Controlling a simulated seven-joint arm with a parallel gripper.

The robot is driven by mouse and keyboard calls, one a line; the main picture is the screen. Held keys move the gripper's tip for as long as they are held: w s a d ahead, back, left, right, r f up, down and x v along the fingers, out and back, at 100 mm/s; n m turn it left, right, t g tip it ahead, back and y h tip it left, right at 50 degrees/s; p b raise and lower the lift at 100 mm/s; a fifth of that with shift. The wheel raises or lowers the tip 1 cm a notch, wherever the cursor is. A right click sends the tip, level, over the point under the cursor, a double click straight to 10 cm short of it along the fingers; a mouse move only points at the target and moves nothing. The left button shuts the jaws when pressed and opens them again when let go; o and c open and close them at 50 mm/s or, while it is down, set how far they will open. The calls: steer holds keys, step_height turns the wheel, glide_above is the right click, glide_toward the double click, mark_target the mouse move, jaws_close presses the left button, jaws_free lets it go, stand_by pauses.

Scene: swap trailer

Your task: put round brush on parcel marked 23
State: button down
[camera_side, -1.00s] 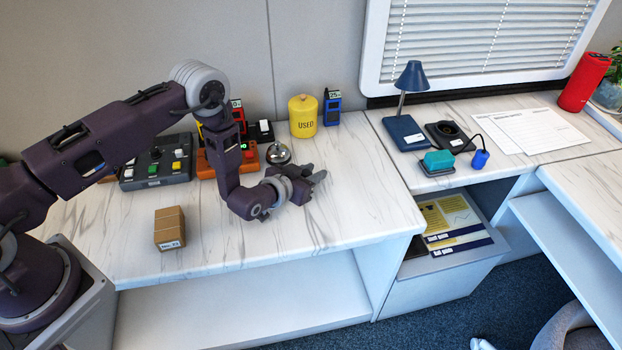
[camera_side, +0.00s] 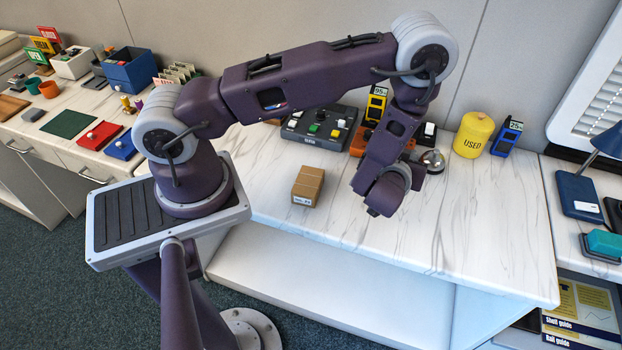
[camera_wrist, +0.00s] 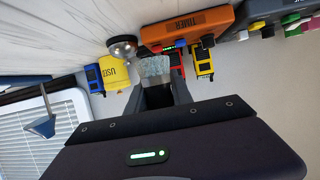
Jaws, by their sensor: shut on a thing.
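A brown parcel (camera_side: 308,186) sits on the marbled bench, left of my wrist; its white label is too small to read now. My gripper (camera_wrist: 155,92) shows in the wrist view, shut on a pale speckled thing (camera_wrist: 152,67) at the fingertips. It may be the round brush, but I cannot tell for sure. In the side view my fingers and what they hold are hidden behind my wrist, which is above the bench, right of the parcel. No other brush stands out.
A dark control box (camera_side: 318,128), an orange timer (camera_wrist: 187,28), a bell (camera_side: 432,160) and a yellow canister (camera_side: 474,134) line the back of the bench. The bench front (camera_side: 455,235) is clear.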

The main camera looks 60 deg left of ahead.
steer(key=s+a+r+n+g+y, duration=0.25)
steer(key=s+a+n+g, duration=0.3)
steer(key=s, duration=0.45)
step_height(320, 180, up, 3)
steer(key=n+g+y, duration=0.2)
steer(key=n+g, duration=0.2)
steer(key=g, duration=0.1)
glide_above(304, 173)
step_height(304, 173, down, 9)
steer(key=shift+a, duration=0.1)
steer(key=shift+f, duration=0.1)
steer(key=c, duration=1.1)
jaws_free()
steer(key=shift+f, duration=0.1)
